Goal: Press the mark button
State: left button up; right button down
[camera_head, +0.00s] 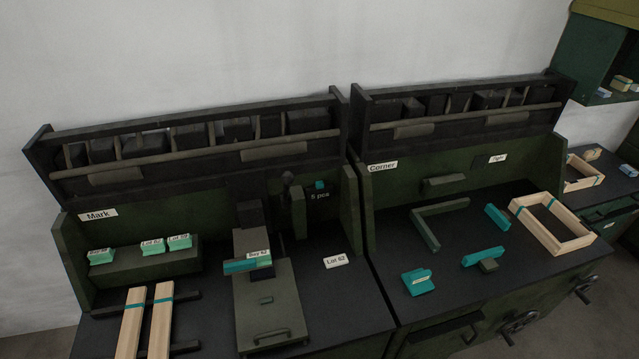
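The mark station is the left bench, with a white "Mark" sign (98,214) at its back left. A small teal square (320,185) sits on the dark back panel above a "5 pcs" label (320,196); it may be the mark button, but I cannot tell for sure. A dark machine head (250,213) stands over a grey-green plate (268,312). Neither of my grippers shows.
Several teal labelled blocks (152,246) sit on a green ledge at left. Two wooden slats (130,322) lie in front. A white "Lot 62" card (335,262) lies right of the plate. The Corner bench at right holds teal pieces (483,256) and a wooden frame (524,223).

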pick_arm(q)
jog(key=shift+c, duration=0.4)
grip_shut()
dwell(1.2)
